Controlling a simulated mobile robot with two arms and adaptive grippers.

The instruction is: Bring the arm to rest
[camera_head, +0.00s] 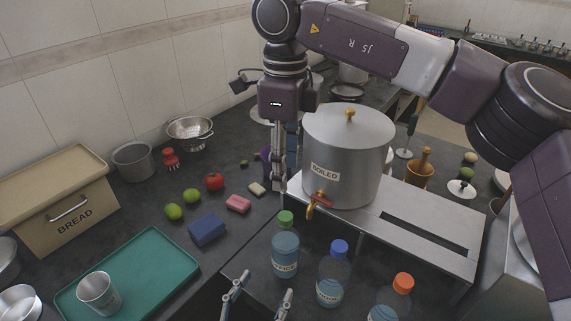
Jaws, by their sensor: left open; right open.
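My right arm reaches in from the right across the top. Its gripper (281,182) points down just left of the steel canister (347,150) labelled BOILED and is empty. I cannot tell whether its fingers touch the canister wall. The canister stands upright on a raised metal stand (440,225), with its lid and gold knob on top and a red-handled tap at its lower front. My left gripper (262,289) is at the bottom edge, open and empty, left of the bottles. Part of the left gripper is cut off by the frame.
Bottles with green (286,250), blue (332,278) and orange (391,300) caps stand in front of the stand. A teal tray (165,260) holds a metal cup (98,292). A bread box (55,200), a blue block (207,230) and fruit lie left. A brass mortar (420,175) stands right.

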